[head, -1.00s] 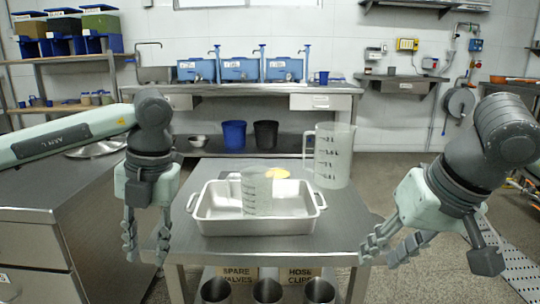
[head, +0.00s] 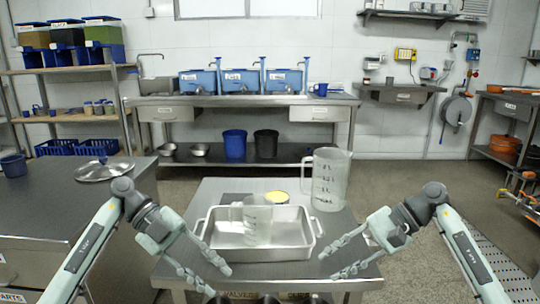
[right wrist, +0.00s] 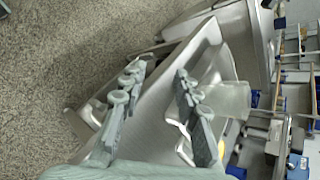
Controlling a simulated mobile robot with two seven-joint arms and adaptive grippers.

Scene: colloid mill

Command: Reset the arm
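My left gripper (head: 215,279) is open and empty in front of the steel table's near left part. Its fingers point right and down, with a gap between the tips. My right gripper (head: 332,262) is open and empty near the table's front right. Its fingers point left, and they show apart in the right wrist view (right wrist: 160,75). Between and beyond the grippers, a metal tray (head: 225,243) with side handles sits on the table (head: 345,235). A clear graduated beaker (head: 258,226) stands in the tray. Neither gripper appears to touch them.
A large clear jug (head: 329,180) and a yellow-topped round item (head: 276,197) stand behind the tray. A dark counter (head: 40,215) with a pot lid (head: 103,169) is at left. A back bench (head: 250,100) holds blue boxes.

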